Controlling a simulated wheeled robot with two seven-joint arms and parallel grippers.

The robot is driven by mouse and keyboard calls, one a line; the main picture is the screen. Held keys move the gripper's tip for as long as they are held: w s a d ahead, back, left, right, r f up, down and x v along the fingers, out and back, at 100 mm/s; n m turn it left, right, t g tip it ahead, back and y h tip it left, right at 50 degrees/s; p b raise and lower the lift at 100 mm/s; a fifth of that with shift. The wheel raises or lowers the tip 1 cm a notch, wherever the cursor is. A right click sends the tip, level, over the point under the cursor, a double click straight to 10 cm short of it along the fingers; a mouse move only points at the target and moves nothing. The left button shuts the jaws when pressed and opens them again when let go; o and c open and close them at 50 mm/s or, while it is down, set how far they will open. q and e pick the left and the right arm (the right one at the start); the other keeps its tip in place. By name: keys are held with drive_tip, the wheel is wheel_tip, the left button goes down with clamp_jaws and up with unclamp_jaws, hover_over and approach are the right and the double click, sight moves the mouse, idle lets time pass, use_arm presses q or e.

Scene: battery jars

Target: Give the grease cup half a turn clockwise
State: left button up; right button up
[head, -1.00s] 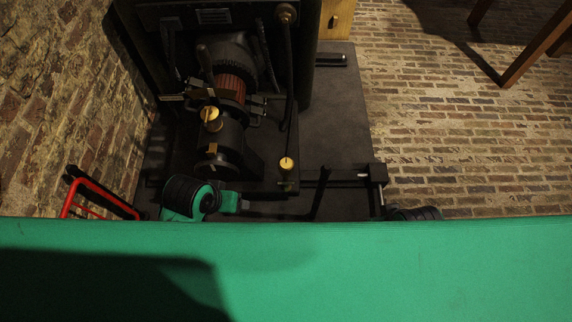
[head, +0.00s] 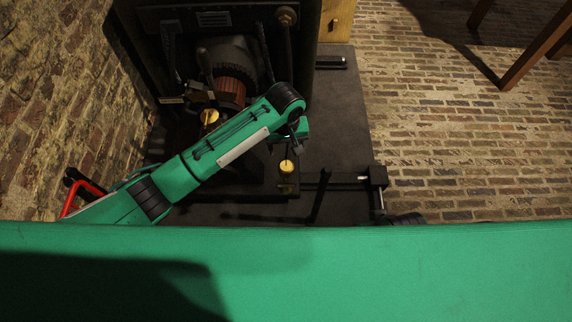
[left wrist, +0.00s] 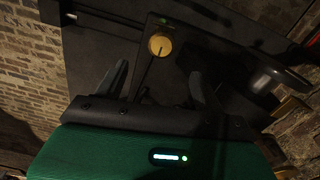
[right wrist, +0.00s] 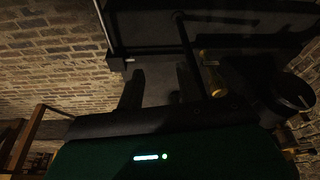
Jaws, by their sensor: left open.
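A round brass cap with a dark line across its face, which looks like the grease cup (head: 286,167), stands on the dark machine base in the head view. It also shows in the left wrist view (left wrist: 160,44), ahead of and between the fingertips. My left gripper (head: 298,147) is just above the cup in the head view, open and empty, apart from it. Its two fingers (left wrist: 159,70) are spread in the left wrist view. My right gripper (right wrist: 160,78) shows in the right wrist view, with a gap between its dark fingers and nothing held.
A second brass cap (head: 210,117) sits on the dark machine with a reddish coil (head: 231,91), partly behind my left arm. A black rail and bracket (head: 376,177) stand right of the cup. A red frame (head: 82,194) is at left. Brick floor lies right.

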sight(286, 165)
use_arm(q)
drive_tip(key=f, duration=0.3)
drive_tip(key=f+b, duration=0.1)
drive_tip(key=f, duration=0.1)
drive_tip(key=f+b, duration=0.1)
drive_tip(key=f, duration=0.2)
drive_tip(key=shift+w+a+f, duration=0.1)
drive_tip(key=shift+w+f, duration=0.2)
drive_tip(key=shift+w, duration=0.05)
wheel_tip(286, 165, down, 4)
drive_tip(key=shift+r+b, duration=0.2)
drive_tip(key=shift+b, duration=0.35)
drive_tip(key=shift+f, duration=0.75)
use_arm(e)
drive_tip(key=shift+w+a+r+t+y, duration=0.3)
drive_tip(key=shift+w+a+r+t, duration=0.15)
drive_tip(key=shift+a+r+t, duration=0.2)
drive_tip(key=shift+w+a+r+t+y, duration=0.35)
drive_tip(key=shift+a+r+t, duration=0.2)
drive_tip(key=shift+a, duration=0.2)
use_arm(q)
drive_tip(key=c, duration=1)
drive_tip(key=shift+o, duration=0.2)
